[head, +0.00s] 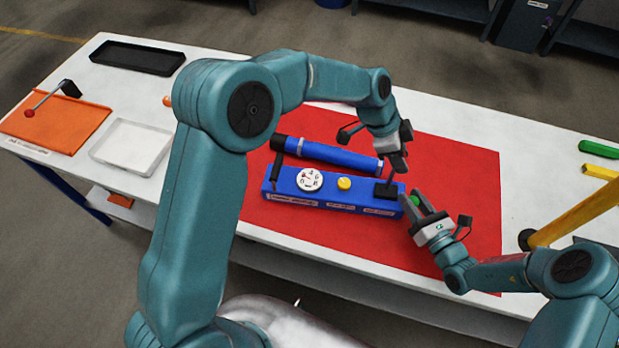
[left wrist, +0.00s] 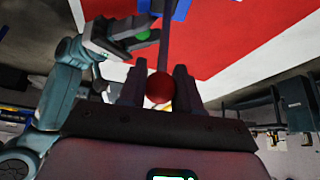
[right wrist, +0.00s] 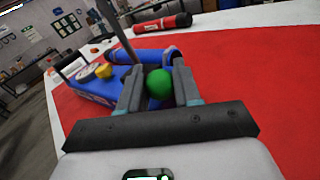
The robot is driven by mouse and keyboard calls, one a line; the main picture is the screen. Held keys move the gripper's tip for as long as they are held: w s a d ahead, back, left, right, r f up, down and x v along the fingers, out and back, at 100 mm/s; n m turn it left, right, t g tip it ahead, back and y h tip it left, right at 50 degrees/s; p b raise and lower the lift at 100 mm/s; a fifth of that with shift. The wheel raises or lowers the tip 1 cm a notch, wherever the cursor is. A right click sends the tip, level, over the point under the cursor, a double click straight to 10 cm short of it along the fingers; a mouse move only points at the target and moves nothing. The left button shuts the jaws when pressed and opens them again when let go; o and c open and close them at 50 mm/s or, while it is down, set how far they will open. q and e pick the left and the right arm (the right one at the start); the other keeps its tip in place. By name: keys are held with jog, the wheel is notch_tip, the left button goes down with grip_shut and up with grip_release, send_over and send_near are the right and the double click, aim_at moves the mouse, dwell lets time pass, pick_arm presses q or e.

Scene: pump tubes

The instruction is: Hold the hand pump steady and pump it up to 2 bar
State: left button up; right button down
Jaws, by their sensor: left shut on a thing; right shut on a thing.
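The blue hand pump base (head: 330,195) lies on the red mat (head: 455,180), with a white dial (head: 310,179), a yellow knob (head: 344,183) and a black block at its right end. The dial reading is too small to tell. My left gripper (head: 398,160) is shut on the red ball (left wrist: 160,87) at the end of the pump's lever rod (left wrist: 165,40), above the block. My right gripper (head: 417,205) is shut on the green ball (right wrist: 159,84) at the base's right end; this ball also shows in the head view (head: 415,201).
A blue cylinder (head: 330,153) lies behind the base. A red cylinder with black ends (right wrist: 165,24) shows in the right wrist view. On the left are an orange board (head: 75,125), a white tray (head: 125,165) and a black tray (head: 137,54). A yellow post (head: 575,215) stands right.

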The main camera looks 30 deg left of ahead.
pick_arm(q)
jog(key=shift+s+a+r+t+h, duration=0.1)
jog(key=shift+a+r+t+h, duration=0.15)
jog(key=shift+a+h, duration=0.45)
pick_arm(e)
jog(key=shift+s+f, duration=0.1)
pick_arm(q)
jog(key=shift+a+f, duration=0.1)
jog(key=shift+s+a, duration=0.15)
jog(key=shift+a, duration=0.15)
jog(key=shift+f, duration=0.1)
jog(key=o, duration=1.3)
jog(key=shift+s+f, duration=0.1)
